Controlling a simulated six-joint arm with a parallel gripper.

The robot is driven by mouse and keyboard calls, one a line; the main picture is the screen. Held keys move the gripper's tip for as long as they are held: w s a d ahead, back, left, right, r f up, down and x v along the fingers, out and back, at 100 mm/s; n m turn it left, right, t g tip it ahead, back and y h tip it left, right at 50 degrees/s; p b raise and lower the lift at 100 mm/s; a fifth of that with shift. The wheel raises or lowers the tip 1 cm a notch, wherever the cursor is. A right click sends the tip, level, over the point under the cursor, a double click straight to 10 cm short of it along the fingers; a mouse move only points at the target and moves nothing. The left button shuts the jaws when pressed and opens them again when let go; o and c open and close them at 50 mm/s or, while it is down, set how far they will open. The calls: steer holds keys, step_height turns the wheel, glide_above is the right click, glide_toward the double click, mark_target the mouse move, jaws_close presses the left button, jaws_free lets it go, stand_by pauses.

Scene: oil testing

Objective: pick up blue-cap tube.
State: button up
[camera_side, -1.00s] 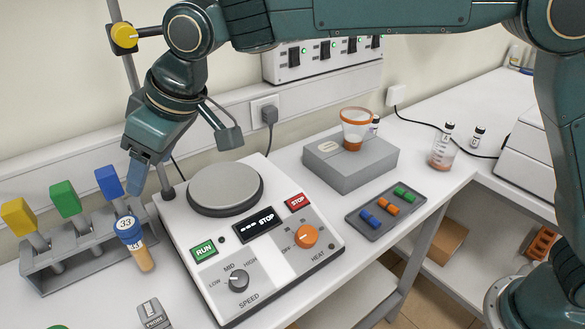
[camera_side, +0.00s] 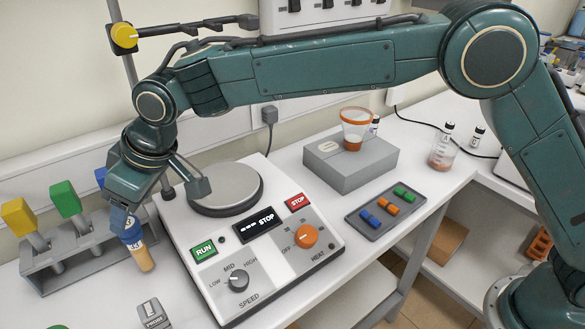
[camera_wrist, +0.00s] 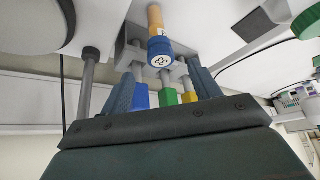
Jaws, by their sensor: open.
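Whether the fingers touch the cap cannot be told.
Blue (camera_side: 101,176), green (camera_side: 66,198) and yellow (camera_side: 18,215) handled items stand in the rack beside the tube. A hotplate stirrer (camera_side: 245,240) sits close on the right, with a metal stand rod (camera_side: 128,75) behind. A small probe block (camera_side: 153,313) lies in front.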

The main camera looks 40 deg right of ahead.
mark_target(138, 247)
steer(key=shift+w+a+f, duration=0.25)
steer(key=shift+f, duration=0.35)
steer(key=shift+x, duration=2.6)
steer(key=c, duration=1.1)
